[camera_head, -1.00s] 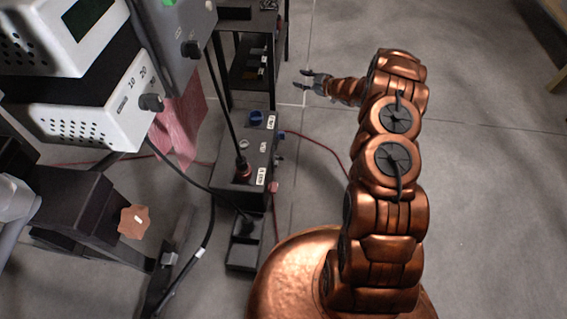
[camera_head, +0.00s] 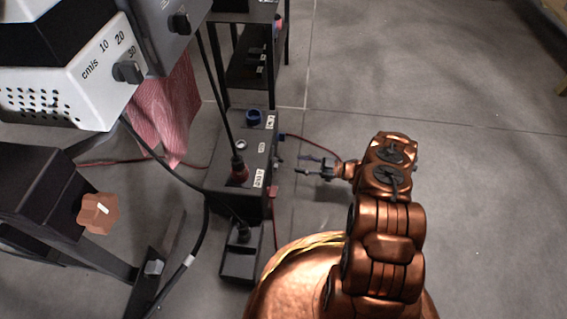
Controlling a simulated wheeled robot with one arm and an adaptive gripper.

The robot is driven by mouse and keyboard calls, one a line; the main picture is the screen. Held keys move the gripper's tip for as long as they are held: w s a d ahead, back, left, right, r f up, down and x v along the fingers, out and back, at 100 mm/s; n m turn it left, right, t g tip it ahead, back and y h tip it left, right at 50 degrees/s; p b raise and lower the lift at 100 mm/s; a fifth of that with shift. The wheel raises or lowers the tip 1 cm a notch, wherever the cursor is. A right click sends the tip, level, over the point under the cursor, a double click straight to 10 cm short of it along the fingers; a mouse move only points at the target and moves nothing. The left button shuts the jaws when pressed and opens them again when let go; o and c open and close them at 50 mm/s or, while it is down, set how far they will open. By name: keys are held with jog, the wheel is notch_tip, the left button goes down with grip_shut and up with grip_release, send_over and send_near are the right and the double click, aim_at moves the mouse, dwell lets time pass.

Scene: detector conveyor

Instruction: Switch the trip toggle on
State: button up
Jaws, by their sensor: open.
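A black box (camera_head: 225,165) with a blue knob, a red plug and small white labels stands left of centre. A small light part, perhaps the trip toggle (camera_head: 278,162), sticks out from its right side; its on or off position is too small to tell. My gripper (camera_head: 299,165) is open and empty just right of this side, pointing left at it. A gap seems to remain between the fingertips and the box, though contact is hard to judge from above.
A red cable (camera_head: 308,139) runs from behind the box past my gripper. A black pedal-like box (camera_head: 240,262) lies in front. A black shelf rack (camera_head: 250,70) stands behind. White instruments (camera_head: 75,90) and a brown knob (camera_head: 98,212) are at left.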

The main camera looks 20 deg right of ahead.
aim_at(279, 160)
jog(key=b+x, duration=0.3)
jog(key=x, duration=0.4)
jog(key=shift+w+a, duration=0.1)
jog(key=shift+a, duration=0.05)
grip_shut()
dwell(0.3)
